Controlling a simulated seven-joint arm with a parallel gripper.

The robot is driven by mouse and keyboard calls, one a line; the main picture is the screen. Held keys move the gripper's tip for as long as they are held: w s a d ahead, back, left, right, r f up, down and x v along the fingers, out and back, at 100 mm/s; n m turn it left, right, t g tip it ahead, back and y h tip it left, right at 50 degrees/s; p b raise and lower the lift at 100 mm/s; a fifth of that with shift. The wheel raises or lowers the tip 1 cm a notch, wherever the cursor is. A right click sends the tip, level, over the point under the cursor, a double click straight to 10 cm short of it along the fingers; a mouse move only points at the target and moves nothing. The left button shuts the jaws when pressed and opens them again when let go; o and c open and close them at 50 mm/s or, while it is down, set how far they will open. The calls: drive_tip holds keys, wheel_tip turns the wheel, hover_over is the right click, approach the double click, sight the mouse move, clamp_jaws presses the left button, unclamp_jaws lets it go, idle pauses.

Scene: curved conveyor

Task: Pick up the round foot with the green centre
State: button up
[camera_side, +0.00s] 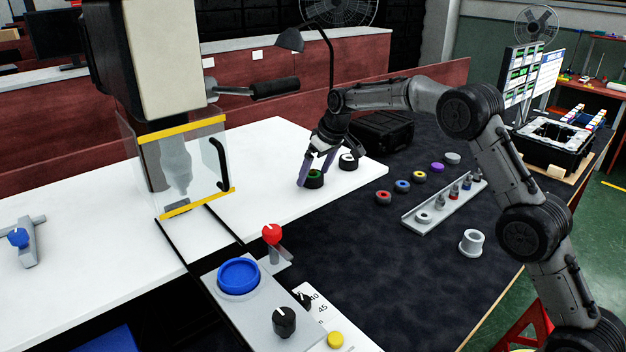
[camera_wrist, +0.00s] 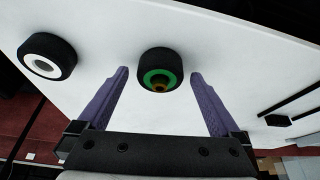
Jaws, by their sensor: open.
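The round foot with the green centre (camera_wrist: 160,70) is a black ring with a green middle and a small dark hole. It stands on the white table, and in the side view the green-centred foot (camera_side: 315,179) is at the fingertips of my gripper (camera_side: 318,172). In the wrist view my gripper (camera_wrist: 158,82) is open, with one purple finger on each side of the foot and a gap on both sides. A similar black foot with a white centre (camera_wrist: 47,57) stands to the left in the wrist view; it also shows in the side view (camera_side: 348,161).
The white table (camera_side: 270,150) is clear to the left of the green foot. A black case (camera_side: 382,132) stands behind. A press with a clear guard (camera_side: 185,165) is at left.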

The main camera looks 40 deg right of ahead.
drive_tip(key=shift+r, duration=0.1)
drive_tip(key=c, duration=1.4)
drive_tip(key=shift+r, duration=0.1)
